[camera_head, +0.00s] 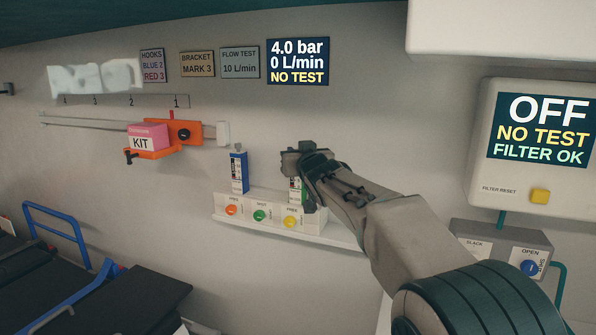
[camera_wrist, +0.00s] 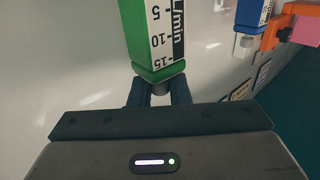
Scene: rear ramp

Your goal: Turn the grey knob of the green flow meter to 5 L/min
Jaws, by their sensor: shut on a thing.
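The green flow meter (camera_wrist: 152,45) hangs at the top middle of the wrist view, its L/min scale showing 5, 10 and 15 upside down. In the head view only a strip of the green flow meter (camera_head: 294,190) shows, behind my arm. Its grey knob (camera_wrist: 159,88) sits between the two dark fingers of my gripper (camera_wrist: 159,94). My gripper is shut on this knob. In the head view my gripper (camera_head: 296,160) covers the knob. The wall display (camera_head: 298,62) reads 4.0 bar, 0 L/min, NO TEST.
A blue flow meter (camera_head: 239,172) stands to the left. An orange bracket (camera_head: 185,130) with a pink kit is further left. A FLOW TEST plate (camera_head: 240,63) reads 10 L/min.

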